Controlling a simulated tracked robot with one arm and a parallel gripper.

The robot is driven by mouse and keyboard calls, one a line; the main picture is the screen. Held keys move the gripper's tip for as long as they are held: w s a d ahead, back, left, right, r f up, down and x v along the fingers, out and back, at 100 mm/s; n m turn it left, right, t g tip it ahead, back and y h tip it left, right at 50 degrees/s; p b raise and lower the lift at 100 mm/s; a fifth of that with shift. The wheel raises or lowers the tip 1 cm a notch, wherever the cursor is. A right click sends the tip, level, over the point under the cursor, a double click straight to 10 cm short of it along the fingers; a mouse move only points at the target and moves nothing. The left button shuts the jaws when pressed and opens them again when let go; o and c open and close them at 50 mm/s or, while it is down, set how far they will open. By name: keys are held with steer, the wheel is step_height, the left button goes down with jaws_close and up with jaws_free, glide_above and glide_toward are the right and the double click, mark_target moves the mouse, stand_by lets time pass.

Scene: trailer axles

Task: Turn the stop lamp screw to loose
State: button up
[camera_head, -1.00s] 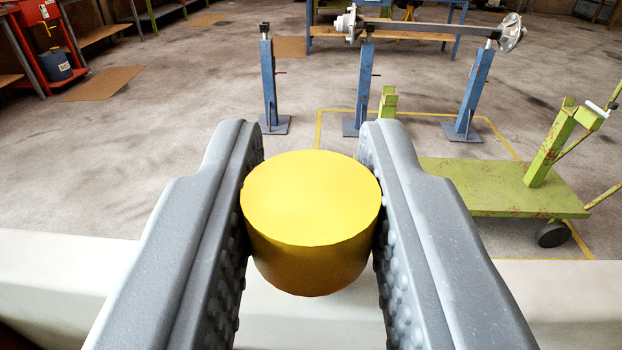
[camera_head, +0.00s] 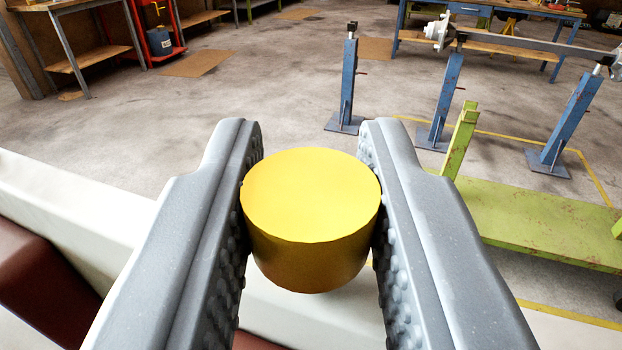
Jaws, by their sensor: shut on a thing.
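A yellow round knob-like piece (camera_head: 310,215) sits in the middle of the view, between the two grey fingers of my gripper (camera_head: 311,205). Both fingers touch its sides, and my gripper is shut on it. Its flat top faces me. I cannot tell from its look whether it is the stop lamp screw. What lies under it is mostly hidden. No mark on it shows how far it is turned.
A white beam-like surface (camera_head: 75,205) runs below the fingers, with a dark red part (camera_head: 40,265) at lower left. Beyond are blue stands (camera_head: 445,100) holding an axle (camera_head: 530,48), a green trolley (camera_head: 545,215) at right and a red cart (camera_head: 155,35). The middle floor is clear.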

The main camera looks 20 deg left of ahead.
steer(key=shift+n+g+y+p, duration=0.35)
steer(key=shift+y+p, duration=0.25)
steer(key=shift+p, duration=0.25)
steer(key=o, duration=1)
steer(key=shift+c, duration=0.2)
steer(key=shift+s+d+f+b, duration=0.1)
steer(key=shift+s+b, duration=0.15)
steer(key=shift+b, duration=0.8)
